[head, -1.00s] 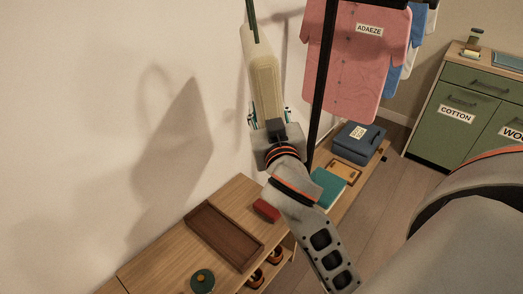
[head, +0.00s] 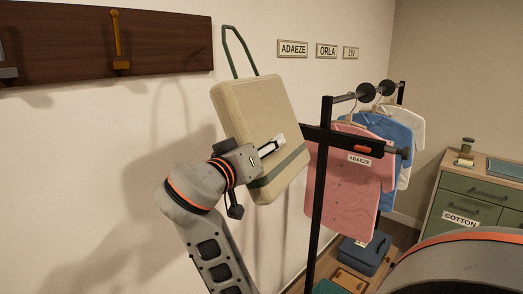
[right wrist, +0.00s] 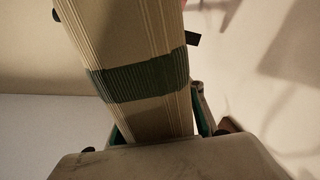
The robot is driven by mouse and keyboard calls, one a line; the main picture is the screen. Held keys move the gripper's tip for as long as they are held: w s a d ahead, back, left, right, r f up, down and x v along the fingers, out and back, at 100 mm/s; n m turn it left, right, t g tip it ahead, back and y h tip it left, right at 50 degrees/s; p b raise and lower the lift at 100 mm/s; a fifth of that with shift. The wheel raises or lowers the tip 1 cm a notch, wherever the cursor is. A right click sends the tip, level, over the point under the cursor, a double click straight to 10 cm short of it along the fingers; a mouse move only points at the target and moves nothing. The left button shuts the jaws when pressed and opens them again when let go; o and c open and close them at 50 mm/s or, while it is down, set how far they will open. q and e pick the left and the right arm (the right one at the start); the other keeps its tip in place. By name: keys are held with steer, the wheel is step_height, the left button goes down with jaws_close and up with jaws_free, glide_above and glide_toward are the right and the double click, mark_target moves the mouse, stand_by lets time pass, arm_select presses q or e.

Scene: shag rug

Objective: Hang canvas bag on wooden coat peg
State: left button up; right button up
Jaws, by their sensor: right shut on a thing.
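The cream canvas bag (head: 252,100) with a green band and a raised green handle (head: 237,52) hangs tilted in front of the wall. My right gripper (head: 268,148) is shut on its body, low down. The right wrist view shows the bag's ribbed side (right wrist: 135,75) between the fingers (right wrist: 160,128). A yellowish peg (head: 118,42) stands on a dark wall board (head: 170,38) at upper left. A grey metal hook (head: 8,72) is at the board's left edge. The bag is right of the board and apart from the pegs. My left gripper is not in view.
A black clothes rack (head: 320,200) with a pink shirt (head: 350,180) and other shirts stands close to the bag's right. Name plates (head: 293,48) are on the wall behind. A green cabinet (head: 470,205) is at far right.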

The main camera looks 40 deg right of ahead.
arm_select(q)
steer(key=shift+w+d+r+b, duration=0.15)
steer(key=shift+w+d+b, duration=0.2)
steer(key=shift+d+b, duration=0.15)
arm_select(e)
steer(key=w+f, duration=0.3)
steer(key=w, duration=0.9)
steer(key=shift+w+a+f, duration=0.35)
steer(key=shift+a, duration=0.1)
stand_by(0.8)
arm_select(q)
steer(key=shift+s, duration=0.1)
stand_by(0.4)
arm_select(e)
steer(key=o, duration=1.4)
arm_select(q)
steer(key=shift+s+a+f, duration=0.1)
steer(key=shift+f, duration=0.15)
arm_select(e)
steer(key=shift+o, duration=0.2)
